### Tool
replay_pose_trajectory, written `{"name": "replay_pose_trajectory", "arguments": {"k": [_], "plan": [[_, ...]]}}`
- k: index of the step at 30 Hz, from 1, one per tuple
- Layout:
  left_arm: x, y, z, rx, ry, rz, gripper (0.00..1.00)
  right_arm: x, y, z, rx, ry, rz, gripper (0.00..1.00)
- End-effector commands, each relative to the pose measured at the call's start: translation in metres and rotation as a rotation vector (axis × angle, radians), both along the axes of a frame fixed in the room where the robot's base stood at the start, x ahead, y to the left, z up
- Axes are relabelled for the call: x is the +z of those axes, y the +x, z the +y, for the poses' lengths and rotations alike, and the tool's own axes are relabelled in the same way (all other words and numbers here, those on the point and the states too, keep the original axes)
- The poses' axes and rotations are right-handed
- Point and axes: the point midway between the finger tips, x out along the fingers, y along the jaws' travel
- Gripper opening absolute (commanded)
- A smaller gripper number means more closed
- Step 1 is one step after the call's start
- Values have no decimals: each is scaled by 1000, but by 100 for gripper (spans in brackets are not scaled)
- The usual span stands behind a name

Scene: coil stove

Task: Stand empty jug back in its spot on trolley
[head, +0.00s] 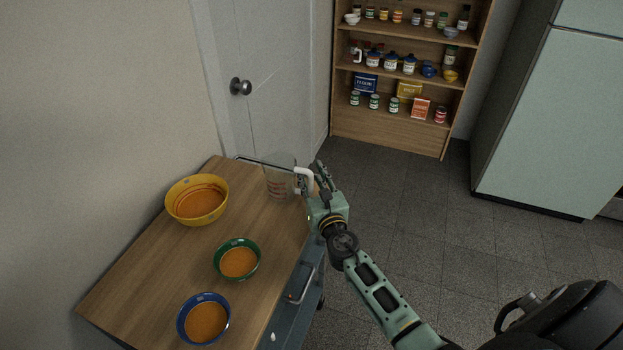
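A clear jug (278,181) with reddish markings and a white handle is upright at the far right corner of the wooden trolley top (262,290). It looks empty. Its base appears at or very near the wood; I cannot tell whether it touches. My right gripper (310,182) is at the jug's handle, with its fingers around the white grip, and seems shut on it. The fingertips are partly hidden by the handle. My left gripper is not in view.
A yellow bowl (184,209), a green bowl (222,257) and a blue bowl (183,325), each with orange contents, stand on the trolley. A door (265,80) is behind it. Shelves (385,133) and a fridge (555,120) stand farther back. The floor between is clear.

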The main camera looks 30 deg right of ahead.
Motion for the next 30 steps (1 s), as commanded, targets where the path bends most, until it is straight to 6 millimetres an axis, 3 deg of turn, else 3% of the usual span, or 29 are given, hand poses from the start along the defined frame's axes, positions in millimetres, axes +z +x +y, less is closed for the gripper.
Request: {"name": "replay_pose_trajectory", "arguments": {"k": [3,7,16,30], "plan": [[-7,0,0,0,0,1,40,-7,-1,0,0,1,0,31],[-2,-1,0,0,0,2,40,-4,-24,5,1,0,2,31],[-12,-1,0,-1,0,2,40,-11,-69,15,0,0,0,31],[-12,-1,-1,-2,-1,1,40,-10,-76,17,0,0,-1,31]]}}
